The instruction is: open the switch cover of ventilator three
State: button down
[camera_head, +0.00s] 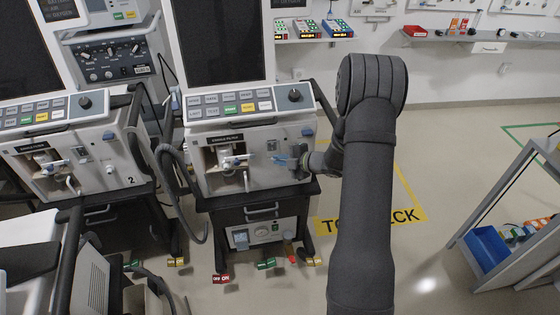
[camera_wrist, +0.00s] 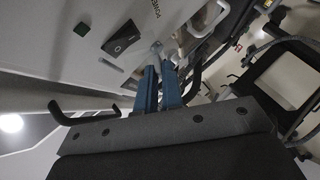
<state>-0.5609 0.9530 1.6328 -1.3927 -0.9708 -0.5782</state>
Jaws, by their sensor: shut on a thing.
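Ventilator three (camera_head: 205,185) is the unit in the middle of the head view, right of the one marked 2. My gripper (camera_head: 279,159) is at the right part of its front panel, fingers pointing left. In the wrist view a black rocker switch (camera_wrist: 122,38) shows on the pale panel. My gripper's blue fingers (camera_wrist: 160,72) are together beside it, their tips on a small pale piece (camera_wrist: 157,47) that looks like part of the switch cover. The fingertips hide much of it. I cannot make out the cover's angle.
Ventilator two (camera_head: 85,170) stands close on the left. Hoses (camera_head: 170,175) hang between the units. An open niche with tubing (camera_head: 228,158) lies left of my fingers. A rack with a blue bin (camera_head: 488,248) is at the right; the floor between is mostly clear.

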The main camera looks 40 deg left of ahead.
notch_tip(320, 180, up, 7)
jog(key=m+g+h, duration=0.4)
jog(key=g+h, duration=0.1)
jog(key=h, duration=0.3)
jog(key=shift+w+a+m, duration=0.2)
jog(key=shift+a+m, duration=0.05)
jog(key=shift+m, duration=0.15)
dwell(0.4)
jog(key=c, duration=1.6)
grip_release()
jog(key=shift+o, duration=0.2)
jog(key=v, duration=1.7)
jog(key=shift+w, duration=0.35)
